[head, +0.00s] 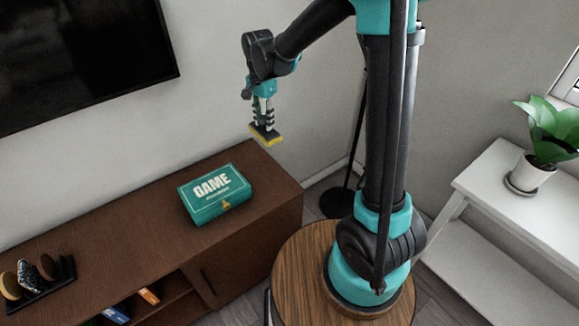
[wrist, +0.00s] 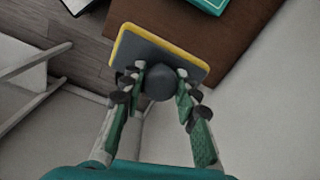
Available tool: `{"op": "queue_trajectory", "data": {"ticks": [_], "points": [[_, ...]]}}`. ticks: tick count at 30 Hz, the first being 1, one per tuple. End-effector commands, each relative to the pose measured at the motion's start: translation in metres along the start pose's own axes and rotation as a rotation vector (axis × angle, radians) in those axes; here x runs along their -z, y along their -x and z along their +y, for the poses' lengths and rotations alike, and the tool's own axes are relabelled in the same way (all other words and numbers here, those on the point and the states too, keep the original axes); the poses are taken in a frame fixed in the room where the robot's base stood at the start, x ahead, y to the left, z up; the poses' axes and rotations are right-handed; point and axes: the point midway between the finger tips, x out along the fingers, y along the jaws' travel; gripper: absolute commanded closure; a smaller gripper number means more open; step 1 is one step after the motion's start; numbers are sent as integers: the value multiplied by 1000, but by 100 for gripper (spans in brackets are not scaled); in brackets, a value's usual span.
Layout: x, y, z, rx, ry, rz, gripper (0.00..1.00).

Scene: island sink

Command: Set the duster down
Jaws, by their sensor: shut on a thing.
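The duster (head: 266,134) is a small flat block with a dark back and a yellow pad underneath. My gripper (head: 264,118) is shut on it and points down, holding it in the air near the right end of the brown cabinet. In the wrist view the duster (wrist: 160,55) shows its dark back, yellow edge and a round dark knob. The fingertips of my gripper (wrist: 160,90) sit on both sides of that knob. The cabinet top (wrist: 258,45) shows beyond the duster, to the upper right. I cannot tell the exact height above it.
A teal game box (head: 214,193) lies on the brown cabinet (head: 130,235), left of the duster. A rack with several brushes (head: 28,278) stands at the cabinet's left end. Bare cabinet top lies around the box. A white bench (head: 500,190) with a potted plant (head: 545,145) stands at right.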

Motion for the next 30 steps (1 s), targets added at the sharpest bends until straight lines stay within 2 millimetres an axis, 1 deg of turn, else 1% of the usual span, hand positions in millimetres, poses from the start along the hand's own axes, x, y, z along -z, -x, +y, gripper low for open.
{"op": "queue_trajectory", "data": {"ticks": [2, 5, 18, 21, 24, 30], "points": [[-1, -3, 0, 0, 4, 0, 97], [-1, -18, -1, 0, 4, 0, 97], [-1, -124, -1, 0, 4, 0, 97], [-1, -142, 0, 0, 4, 0, 97], [-1, -154, 0, 0, 3, 0, 97], [-1, -165, 0, 0, 3, 0, 97]]}}
